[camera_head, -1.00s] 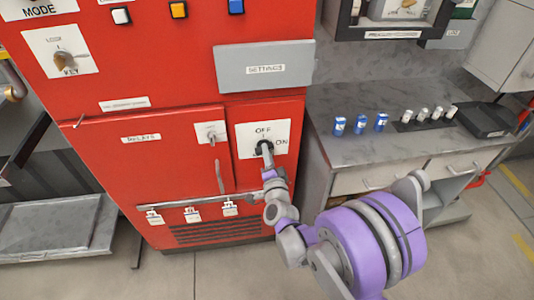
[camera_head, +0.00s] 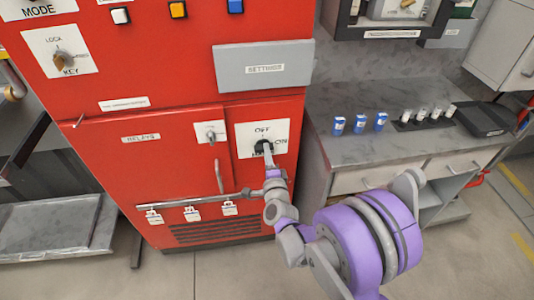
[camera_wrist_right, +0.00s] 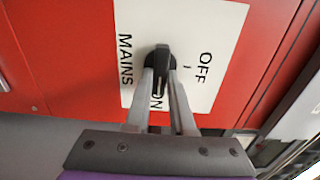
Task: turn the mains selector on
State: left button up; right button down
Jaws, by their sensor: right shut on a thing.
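The mains selector is a black knob (camera_wrist_right: 158,58) on a white plate (camera_head: 279,133) low on the right of the red cabinet. The plate reads OFF at the top and ON at the right in the head view; the wrist view also shows MAINS. My right gripper (camera_head: 266,152) reaches the knob from below. In the right wrist view its two fingers (camera_wrist_right: 160,75) are shut on the knob, one on each side. The fingers hide part of the knob and the lettering, so its exact setting is hard to read. My left gripper is not in view.
The red cabinet (camera_head: 120,75) also carries a key switch (camera_head: 65,58), a grey settings panel (camera_head: 265,66), and a relays door (camera_head: 165,160) with a handle. A grey bench (camera_head: 350,155) with blue and white cylinders stands to the right. Open floor lies in front.

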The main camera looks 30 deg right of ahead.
jog(key=c, duration=0.8)
grip_release()
jog(key=shift+o, duration=0.2)
jog(key=v, duration=1.1)
jog(key=shift+w, duration=0.1)
